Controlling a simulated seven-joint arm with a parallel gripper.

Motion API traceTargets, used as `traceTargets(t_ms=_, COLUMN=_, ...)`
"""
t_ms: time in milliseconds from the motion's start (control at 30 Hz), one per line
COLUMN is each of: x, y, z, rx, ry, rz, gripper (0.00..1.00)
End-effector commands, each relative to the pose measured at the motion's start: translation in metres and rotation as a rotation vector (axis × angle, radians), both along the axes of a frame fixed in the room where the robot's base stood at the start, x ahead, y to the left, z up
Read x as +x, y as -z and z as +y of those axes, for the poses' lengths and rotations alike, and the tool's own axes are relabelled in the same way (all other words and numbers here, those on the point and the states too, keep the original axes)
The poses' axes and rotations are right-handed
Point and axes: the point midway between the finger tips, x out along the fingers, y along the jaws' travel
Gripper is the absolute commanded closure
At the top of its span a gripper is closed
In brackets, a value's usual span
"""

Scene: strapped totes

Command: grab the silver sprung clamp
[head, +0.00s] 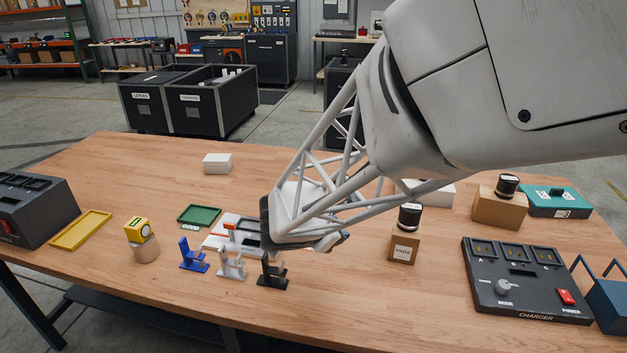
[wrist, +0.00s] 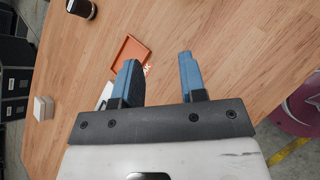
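The silver clamp (head: 232,264) stands upright on the wooden table near its front edge, between a blue clamp (head: 193,255) on its left and a black clamp (head: 272,270) on its right. My gripper (wrist: 159,62) is open in the wrist view, its two blue fingers apart with only table between them. In the head view my gripper's dark mount is above and to the right of the silver clamp, apart from it, and the fingers are mostly hidden. No clamp shows in the wrist view.
An orange tray (wrist: 126,52) lies near the left finger. A green tray (head: 199,215), a yellow block on a round stand (head: 145,250) and a yellow tray (head: 82,230) are left of the clamps.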

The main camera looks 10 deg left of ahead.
Motion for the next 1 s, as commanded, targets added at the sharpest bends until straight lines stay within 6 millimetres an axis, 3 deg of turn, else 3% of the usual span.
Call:
traceTargets(t_ms=33, x=0.001, y=0.008, z=0.020, rx=-0.042, ry=-0.066, rz=0.003, gripper=0.62)
traceTargets(t_ms=300, x=0.001, y=0.042, z=0.120, rx=-0.261, ry=-0.412, rz=-0.010, gripper=0.62)
traceTargets(t_ms=500, x=-0.015, y=0.060, z=0.180, rx=-0.369, ry=-0.583, rz=-0.039, gripper=0.62)
traceTargets(t_ms=800, x=-0.052, y=0.070, z=0.243, rx=-0.412, ry=-0.682, rz=-0.103, gripper=0.62)
traceTargets(t_ms=1000, x=-0.072, y=0.071, z=0.269, rx=-0.417, ry=-0.711, rz=-0.140, gripper=0.62)
